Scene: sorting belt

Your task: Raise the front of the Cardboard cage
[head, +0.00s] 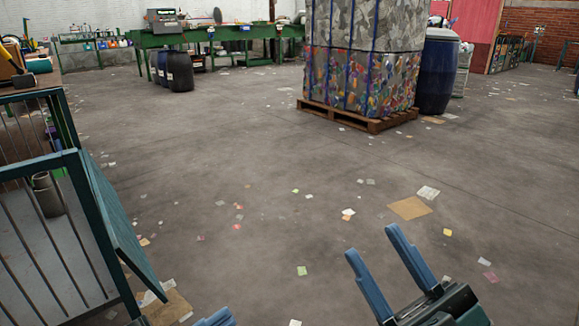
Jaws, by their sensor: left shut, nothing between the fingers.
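A teal-framed cage (72,160) with thin vertical bars stands at the left edge, partly cut off. No label shows, so I cannot tell whether it is the Cardboard cage. A teal panel (122,228) on its right side hangs outward and down at a slant. A grey cylinder (47,195) shows behind the bars. My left gripper (218,318) just shows at the bottom edge, right of the panel and apart from it, shut and empty. My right gripper (385,245) is at the bottom right, its two blue fingers apart, with nothing between them, above the floor.
The grey concrete floor (240,150) is wide and clear, with scattered paper scraps and a flat cardboard piece (409,208). A wrapped bale on a wooden pallet (345,117) stands at back right beside a dark blue barrel (437,75). Black drums (180,72) and a green conveyor (225,35) are behind.

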